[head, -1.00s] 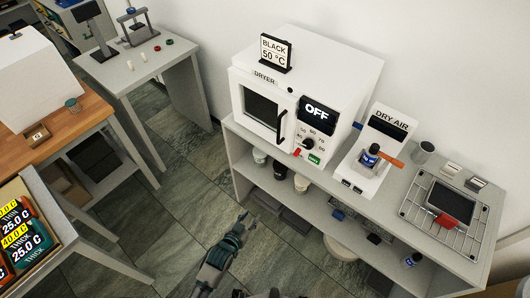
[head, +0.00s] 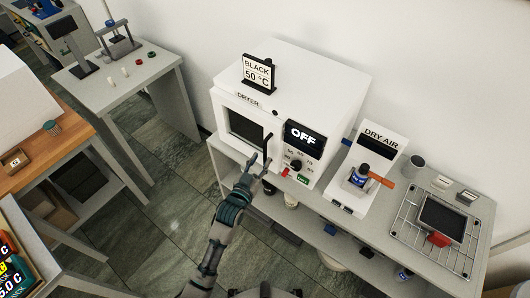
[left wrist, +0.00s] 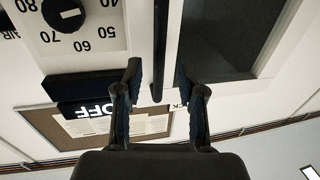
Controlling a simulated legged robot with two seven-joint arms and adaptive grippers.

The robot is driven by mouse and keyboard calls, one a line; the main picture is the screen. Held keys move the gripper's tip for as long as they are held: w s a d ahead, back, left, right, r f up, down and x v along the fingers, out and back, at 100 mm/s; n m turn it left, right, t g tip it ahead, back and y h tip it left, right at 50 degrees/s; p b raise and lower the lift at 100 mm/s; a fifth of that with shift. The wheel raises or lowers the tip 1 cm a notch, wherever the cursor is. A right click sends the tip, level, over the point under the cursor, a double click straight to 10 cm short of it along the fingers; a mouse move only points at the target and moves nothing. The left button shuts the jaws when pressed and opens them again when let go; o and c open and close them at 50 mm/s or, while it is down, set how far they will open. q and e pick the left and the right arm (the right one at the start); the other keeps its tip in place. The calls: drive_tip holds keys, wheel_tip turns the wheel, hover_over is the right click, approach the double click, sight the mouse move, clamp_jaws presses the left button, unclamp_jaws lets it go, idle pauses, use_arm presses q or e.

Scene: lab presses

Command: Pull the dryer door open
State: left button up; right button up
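The white dryer (head: 300,90) stands on the grey bench, and its door (head: 228,110) with a dark window is shut. The black vertical door handle (head: 267,150) is on the right side of the door. My left gripper (head: 260,174) is at the handle's lower end, in front of the door. In the left wrist view, turned upside down, my left gripper (left wrist: 160,80) is open, its two fingers apart on either side of the dark handle bar (left wrist: 160,45). Contact with the handle cannot be told. My right gripper is not in view.
A dry air unit (head: 366,165) and a wire rack (head: 405,225) stand right of the dryer on the bench (head: 395,262). A "BLACK 50 °C" sign (head: 258,74) stands on the dryer. Its display (head: 302,137) reads OFF. Tiled floor (head: 165,190) in front is clear.

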sight(265, 154)
use_arm(q)
drive_tip(key=x, duration=0.3)
drive_tip(key=shift+w+d, duration=0.25)
drive_tip(key=shift+d, duration=0.05)
drive_tip(key=shift+w, duration=0.25)
drive_tip(key=shift+a, duration=0.1)
drive_tip(key=shift+c, duration=0.9)
clamp_jaws()
